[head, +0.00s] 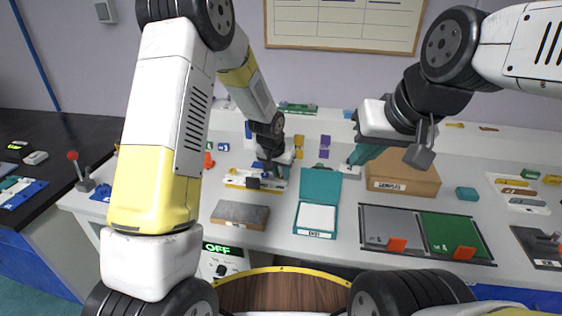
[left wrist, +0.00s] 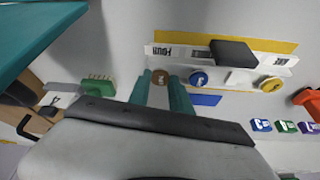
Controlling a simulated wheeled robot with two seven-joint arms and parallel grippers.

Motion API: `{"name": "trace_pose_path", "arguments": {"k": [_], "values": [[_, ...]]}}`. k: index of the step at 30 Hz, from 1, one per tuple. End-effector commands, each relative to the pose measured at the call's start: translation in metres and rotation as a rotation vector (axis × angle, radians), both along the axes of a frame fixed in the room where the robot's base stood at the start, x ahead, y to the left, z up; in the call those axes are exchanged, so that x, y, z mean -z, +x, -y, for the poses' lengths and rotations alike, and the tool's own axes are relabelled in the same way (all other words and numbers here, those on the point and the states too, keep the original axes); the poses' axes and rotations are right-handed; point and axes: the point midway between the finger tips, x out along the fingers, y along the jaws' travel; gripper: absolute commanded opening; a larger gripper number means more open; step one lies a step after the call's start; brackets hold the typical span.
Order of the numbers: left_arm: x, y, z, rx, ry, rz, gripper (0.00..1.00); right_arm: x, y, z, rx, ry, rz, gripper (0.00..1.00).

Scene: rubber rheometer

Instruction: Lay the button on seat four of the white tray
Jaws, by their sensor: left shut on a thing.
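The white tray (head: 243,183) lies on the bench in front of my left gripper (head: 275,170). In the left wrist view the tray (left wrist: 178,61) carries a FOUR label near its left end. A round brown button (left wrist: 160,76) is between the teal fingertips of my left gripper (left wrist: 162,84), which is shut on it. It is at the tray's FOUR end; I cannot tell whether it touches the seat. A blue button (left wrist: 198,78) and a yellow-brown button (left wrist: 271,85) sit along the tray.
A dark block (left wrist: 234,52) stands on the tray's rear part. An open teal box (head: 320,184), a grey slab (head: 240,214) and a cardboard box (head: 402,181) stand nearby. Small lettered blocks (left wrist: 261,125) and a green block (left wrist: 98,90) lie around the tray.

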Motion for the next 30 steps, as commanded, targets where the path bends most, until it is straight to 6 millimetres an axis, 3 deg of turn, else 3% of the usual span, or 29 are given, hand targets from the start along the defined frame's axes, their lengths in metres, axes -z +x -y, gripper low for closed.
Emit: {"name": "trace_pose_path", "arguments": {"k": [5,6,9,20,30], "values": [[0.004,0.0,0.0,0.0,0.0,0.0,0.0,0.0,0.0,0.0,0.0,0.0,0.0,0.0],[0.003,0.0,0.0,0.0,0.0,0.0,0.31,0.0,0.0,0.0,0.0,0.0,0.0,0.0],[0.003,0.0,0.0,0.0,0.0,0.0,0.5,0.0,0.0,0.0,0.0,0.0,0.0,0.0],[0.0,-0.001,0.0,0.0,0.0,0.001,0.5,0.0,0.0,0.0,0.0,0.0,0.0,0.0],[-0.05,-0.02,-0.008,-0.001,-0.002,0.004,0.5,0.0,0.0,0.0,0.0,0.0,0.0,0.0]]}}
